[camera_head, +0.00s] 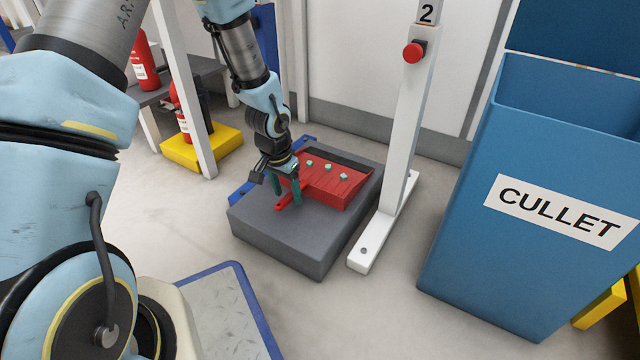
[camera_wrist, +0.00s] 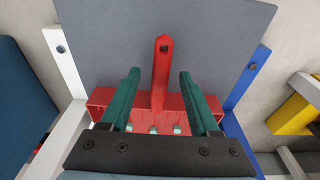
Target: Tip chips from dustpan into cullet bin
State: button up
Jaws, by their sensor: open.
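The red dustpan (camera_head: 338,183) lies on a grey block (camera_head: 312,256), with its handle toward the front left. Three pale green chips (camera_head: 327,168) show on the pan. My gripper (camera_head: 287,203) is over the handle. In the wrist view its green fingers (camera_wrist: 156,98) stand open on either side of the red handle (camera_wrist: 162,68), apart from it. The pan's body (camera_wrist: 101,97) is partly hidden behind my gripper there. The blue cullet bin (camera_head: 455,230), labelled CULLET, stands at the right, open at the top; its inside bottom is hidden.
A white post (camera_head: 402,140) with a red button (camera_head: 414,51) stands between the block and the bin, on a white foot (camera_head: 375,243). Red fire extinguishers (camera_head: 144,62) and a yellow base (camera_head: 202,150) are at the back left. A blue-edged metal plate (camera_head: 217,312) lies in front.

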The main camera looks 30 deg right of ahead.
jog(key=shift+w+d+f, duration=0.1)
jog(key=shift+f, duration=0.75)
jog(key=shift+c, duration=0.3)
grip_shut()
jog(key=shift+r, duration=0.1)
dwell(0.5)
notch_tip(320, 180, up, 12)
jog(key=p, duration=1.1)
